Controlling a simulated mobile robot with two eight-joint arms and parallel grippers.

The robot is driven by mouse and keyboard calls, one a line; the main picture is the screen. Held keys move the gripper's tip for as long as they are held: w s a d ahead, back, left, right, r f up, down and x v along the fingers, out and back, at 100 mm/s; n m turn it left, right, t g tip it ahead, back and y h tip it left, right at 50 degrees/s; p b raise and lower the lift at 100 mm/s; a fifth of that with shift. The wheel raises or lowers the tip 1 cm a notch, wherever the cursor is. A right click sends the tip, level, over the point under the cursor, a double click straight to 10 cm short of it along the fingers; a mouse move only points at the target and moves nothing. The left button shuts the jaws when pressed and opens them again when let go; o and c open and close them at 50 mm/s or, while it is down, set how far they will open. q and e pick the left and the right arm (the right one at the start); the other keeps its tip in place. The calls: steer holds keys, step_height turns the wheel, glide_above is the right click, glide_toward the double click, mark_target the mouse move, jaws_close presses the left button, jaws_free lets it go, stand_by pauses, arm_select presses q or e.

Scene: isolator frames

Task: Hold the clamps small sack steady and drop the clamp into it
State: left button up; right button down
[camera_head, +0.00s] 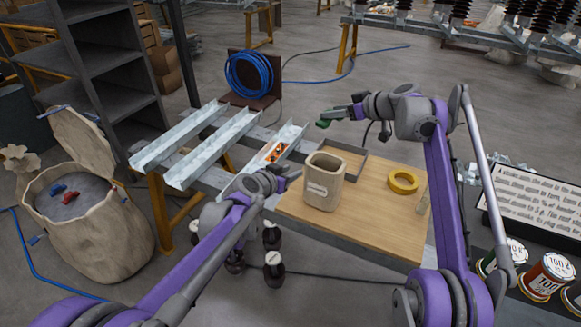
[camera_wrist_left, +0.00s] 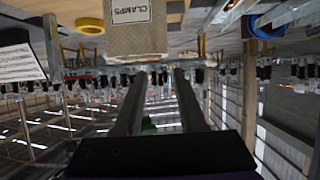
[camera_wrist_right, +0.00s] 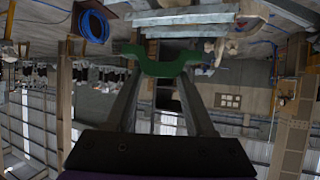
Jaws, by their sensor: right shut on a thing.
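The small beige sack (camera_head: 320,190), with a CLAMPS label, stands upright and open-topped on the wooden board. In the left wrist view the sack (camera_wrist_left: 130,43) is just beyond my fingertips. My left gripper (camera_head: 295,177) is beside the sack's left side, near rim height. Its fingers (camera_wrist_left: 158,75) are apart with nothing between them. My right gripper (camera_head: 335,117) is shut on a green clamp (camera_head: 323,123), up and behind the sack. In the right wrist view the green clamp (camera_wrist_right: 163,62) lies across the fingertips. The inside of the sack is mostly hidden.
A yellow tape roll (camera_head: 402,181) lies on the wooden board (camera_head: 375,220) right of the sack. A shallow dark tray (camera_head: 347,158) sits behind it. Metal channels (camera_head: 215,150) lie to the left; one holds orange items. A large sack (camera_head: 95,220) stands at far left.

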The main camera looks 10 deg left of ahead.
mark_target(308, 158)
arm_select(q)
steer(key=shift+t, duration=0.3)
steer(key=x, duration=0.9)
steer(key=a+x, duration=0.1)
steer(key=x, duration=0.4)
steer(key=shift+w+r, duration=0.2)
steer(key=shift+w, duration=0.25)
jaws_close()
stand_by(0.4)
